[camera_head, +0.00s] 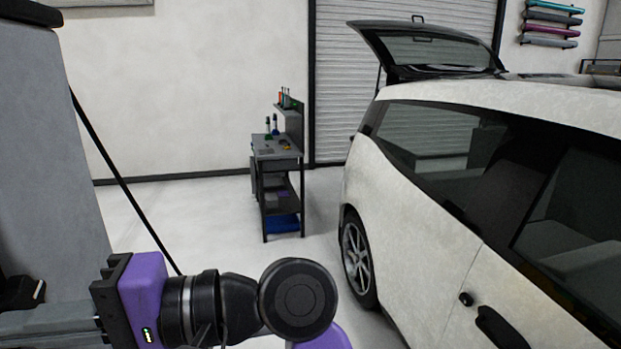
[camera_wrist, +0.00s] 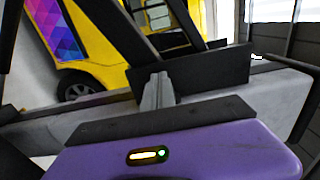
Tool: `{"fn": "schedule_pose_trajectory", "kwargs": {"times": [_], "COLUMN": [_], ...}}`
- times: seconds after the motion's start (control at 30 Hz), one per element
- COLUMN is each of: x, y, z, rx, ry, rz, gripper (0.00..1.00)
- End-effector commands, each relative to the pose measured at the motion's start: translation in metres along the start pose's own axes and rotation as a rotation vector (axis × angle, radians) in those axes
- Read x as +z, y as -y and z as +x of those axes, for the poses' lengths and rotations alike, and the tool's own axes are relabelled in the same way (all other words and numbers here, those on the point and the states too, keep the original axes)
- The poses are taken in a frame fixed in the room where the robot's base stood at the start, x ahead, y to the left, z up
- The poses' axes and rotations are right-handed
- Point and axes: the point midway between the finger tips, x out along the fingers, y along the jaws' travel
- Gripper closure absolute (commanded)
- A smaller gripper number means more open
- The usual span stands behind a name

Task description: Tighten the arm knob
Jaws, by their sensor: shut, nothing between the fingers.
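My gripper's purple housing, with a small light, shows at the bottom left of the head view, turned to the left. Its fingertips are not clear there. In the wrist view my gripper (camera_wrist: 157,86) shows as a narrow grey tip between black plates. It looks shut and empty. I cannot pick out the arm knob with certainty in either view. A dark object (camera_head: 20,292) lies low at the left edge of the head view, left of my gripper's housing, but I cannot tell what it is. Dark bars (camera_wrist: 128,45) cross the wrist view beyond the tip.
A tall grey panel (camera_head: 50,150) stands close at left, beside a thin black rod (camera_head: 125,190). A white car (camera_head: 420,215) with its tailgate raised stands at right. A tool cart (camera_head: 278,150) stands behind. A yellow vehicle (camera_wrist: 105,70) shows in the wrist view. Floor between panel and cart is clear.

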Motion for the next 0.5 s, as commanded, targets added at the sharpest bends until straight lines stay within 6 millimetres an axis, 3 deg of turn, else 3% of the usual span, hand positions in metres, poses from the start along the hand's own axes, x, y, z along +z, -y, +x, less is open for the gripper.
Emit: {"fn": "schedule_pose_trajectory", "kwargs": {"times": [0.5], "x": [-0.0006], "y": [0.0084], "z": [0.0003], "rx": [0.0], "ry": [0.001], "rz": [0.001], "gripper": [1.0]}}
